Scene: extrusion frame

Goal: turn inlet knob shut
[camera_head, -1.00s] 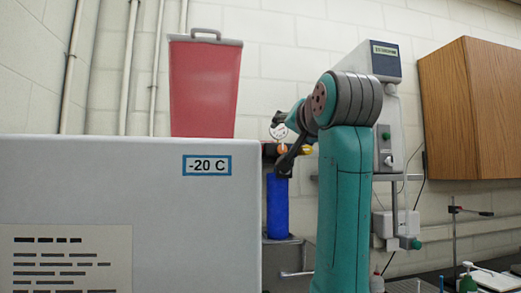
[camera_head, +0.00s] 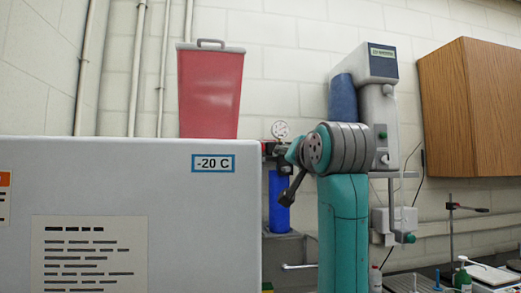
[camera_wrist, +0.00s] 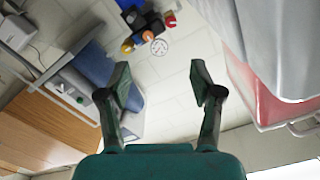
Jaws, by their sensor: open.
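A blue filter housing (camera_head: 279,203) hangs on the wall with a round white gauge (camera_head: 281,129) above its dark head. No label shows which knob is the inlet one. My gripper (camera_wrist: 160,83) is open and empty in the wrist view, its fingers wide apart. The gauge and knobs lie beyond the fingertips, and neither finger touches them. In the head view my arm partly covers the fixture's right side.
A white -20 C freezer (camera_head: 130,170) fills the left, with a red bin (camera_head: 209,93) on top. A water purifier (camera_head: 383,110) with a blue part (camera_head: 342,97) is on the wall at right, near a wooden cabinet (camera_head: 470,110).

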